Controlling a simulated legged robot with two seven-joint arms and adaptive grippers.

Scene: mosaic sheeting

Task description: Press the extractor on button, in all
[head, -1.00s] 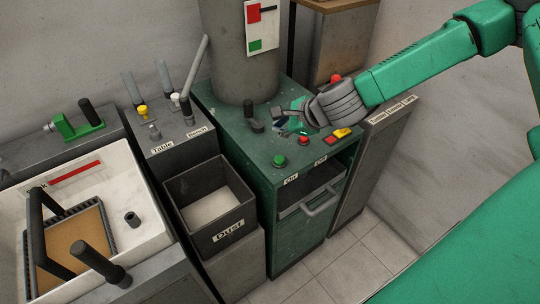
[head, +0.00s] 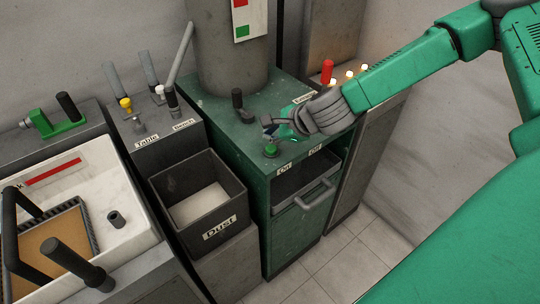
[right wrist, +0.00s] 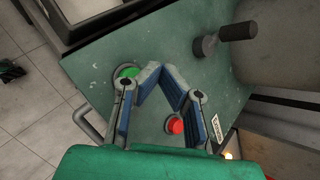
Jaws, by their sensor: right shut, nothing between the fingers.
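The green button (head: 270,150) sits on top of the green cabinet (head: 215,105), above the "On" label (head: 285,169). My right gripper (head: 268,130) is shut and empty just behind and above this button in the head view. In the right wrist view, the shut gripper (right wrist: 158,72) has its fingertips beside the green button (right wrist: 127,71), which the left finger partly covers. Whether they touch is unclear. The red button (right wrist: 175,126) shows between the finger bases; my gripper hides it in the head view. My left gripper is not in view.
A black-handled lever (head: 237,98) and a grey column (head: 230,50) stand behind on the cabinet. A red cylinder (head: 327,70) and several glowing lamps (head: 350,74) are at right. An open "Dust" bin (head: 220,228) and a lever box (head: 150,130) stand at left.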

